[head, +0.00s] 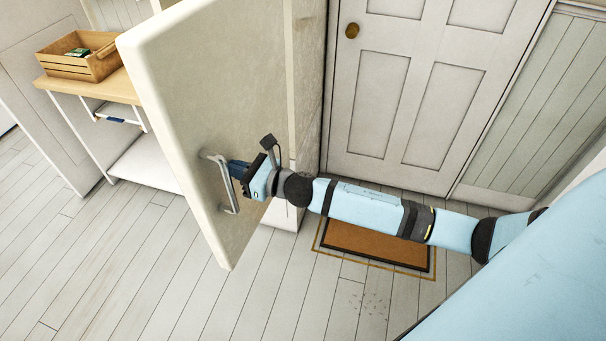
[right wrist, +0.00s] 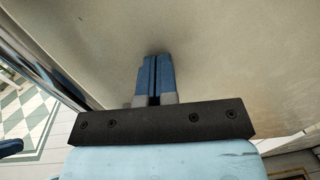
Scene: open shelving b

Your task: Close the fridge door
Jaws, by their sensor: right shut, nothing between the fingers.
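The fridge door (head: 215,80) is cream and stands wide open, seen at an angle in the head view. Its metal bar handle (head: 229,192) is on the lower part of the door's face, near the free edge. My right gripper (head: 232,168) is beside the handle, with its fingertips at the door's face; I cannot tell whether they touch it. In the right wrist view its blue fingers (right wrist: 156,75) are shut together with nothing between them, and the door's plain surface (right wrist: 230,50) fills the background.
A wooden shelf unit (head: 120,87) with a wooden crate (head: 75,66) on top stands at the left. A white panelled door (head: 430,80) is at the back, with a brown doormat (head: 375,245) before it. The plank floor (head: 130,270) in front is clear.

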